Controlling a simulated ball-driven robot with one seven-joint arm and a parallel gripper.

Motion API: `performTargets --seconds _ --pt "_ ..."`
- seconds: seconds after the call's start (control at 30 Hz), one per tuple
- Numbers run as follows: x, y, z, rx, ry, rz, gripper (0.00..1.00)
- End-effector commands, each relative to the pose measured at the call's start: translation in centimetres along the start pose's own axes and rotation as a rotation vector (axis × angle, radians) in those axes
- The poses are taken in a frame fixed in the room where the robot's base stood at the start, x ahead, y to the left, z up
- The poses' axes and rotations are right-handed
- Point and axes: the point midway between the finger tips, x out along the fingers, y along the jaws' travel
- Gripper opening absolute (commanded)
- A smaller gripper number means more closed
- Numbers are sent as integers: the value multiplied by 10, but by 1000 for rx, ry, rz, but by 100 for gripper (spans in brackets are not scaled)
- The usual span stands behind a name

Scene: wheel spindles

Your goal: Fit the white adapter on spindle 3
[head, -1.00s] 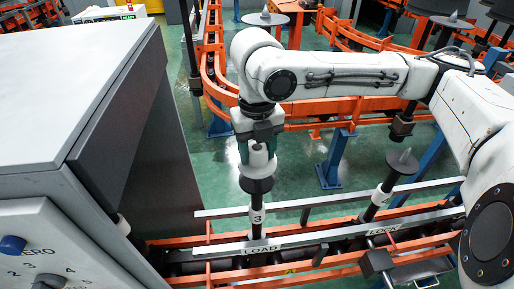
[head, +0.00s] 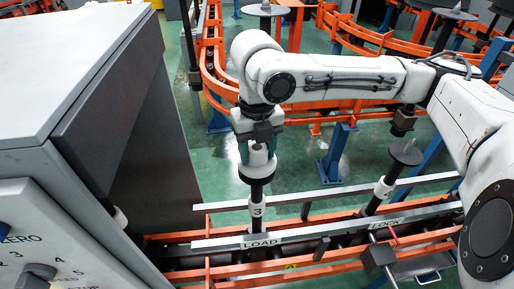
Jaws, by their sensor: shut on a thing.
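My gripper (head: 258,157) points down at the top of spindle 3 and is shut on the white adapter (head: 257,172). Spindle 3 (head: 257,192) is a dark upright post with a white band marked 3, standing at the LOAD label.
Silver rails (head: 330,195) run on both sides of the spindles. A grey cabinet with a control panel (head: 40,240) fills the left.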

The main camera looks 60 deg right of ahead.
Motion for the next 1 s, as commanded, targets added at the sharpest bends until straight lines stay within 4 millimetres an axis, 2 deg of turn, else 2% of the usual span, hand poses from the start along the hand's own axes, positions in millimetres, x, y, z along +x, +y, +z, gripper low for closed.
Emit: performTargets --seconds 1.0 --pt "11 0 0 0 0 0 18"
